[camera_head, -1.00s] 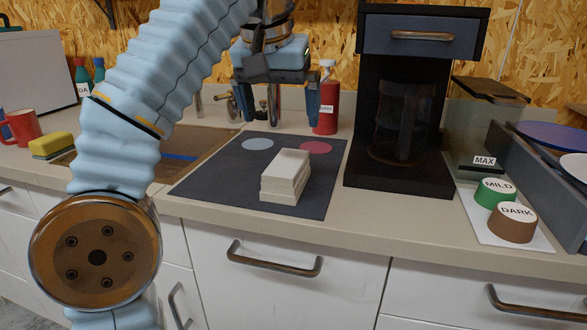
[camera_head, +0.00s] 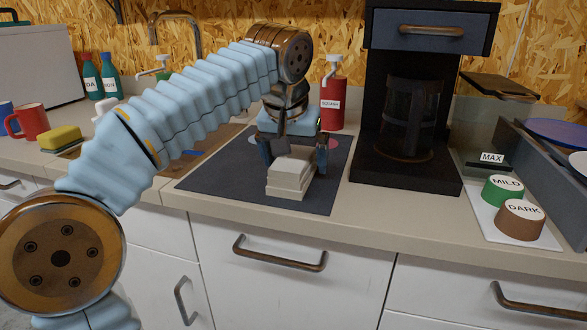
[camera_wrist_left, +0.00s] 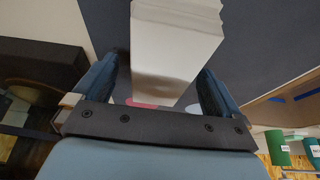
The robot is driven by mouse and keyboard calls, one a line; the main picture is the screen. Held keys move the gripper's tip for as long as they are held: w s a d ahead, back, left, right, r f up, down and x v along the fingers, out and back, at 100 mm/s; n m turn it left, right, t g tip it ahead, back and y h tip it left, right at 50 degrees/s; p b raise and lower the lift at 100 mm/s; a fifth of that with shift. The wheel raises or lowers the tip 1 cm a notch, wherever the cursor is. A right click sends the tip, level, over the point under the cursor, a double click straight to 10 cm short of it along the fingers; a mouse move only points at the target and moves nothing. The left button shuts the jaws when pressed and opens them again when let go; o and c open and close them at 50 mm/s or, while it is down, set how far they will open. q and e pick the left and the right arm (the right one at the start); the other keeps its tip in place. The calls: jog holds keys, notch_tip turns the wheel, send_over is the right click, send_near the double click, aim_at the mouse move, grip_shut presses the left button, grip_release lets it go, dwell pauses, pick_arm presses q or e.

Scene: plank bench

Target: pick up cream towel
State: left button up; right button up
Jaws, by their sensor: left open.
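The cream towel (camera_head: 290,178) is a folded, stacked block lying on the dark mat (camera_head: 225,182) on the counter. In the left wrist view the towel (camera_wrist_left: 175,45) lies between the two fingers, with its near end close to the palm. My left gripper (camera_head: 294,160) is open and pointed down over the far part of the towel, with one finger on each side. It also shows in the left wrist view (camera_wrist_left: 160,95). Gaps show beside the towel there, wider on its left; I cannot tell whether either finger touches it. My right gripper is not in view.
A black coffee machine (camera_head: 408,175) stands right of the mat, with a red bottle (camera_head: 333,105) behind the mat. Green and brown pods (camera_head: 520,222) sit at the right. A red mug (camera_head: 33,122) and yellow sponge (camera_head: 60,138) are at the left.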

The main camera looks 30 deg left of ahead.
pick_arm(q)
jog(key=shift+f, duration=0.4)
dwell(0.4)
jog(key=c, duration=1.1)
jog(key=shift+r, duration=0.25)
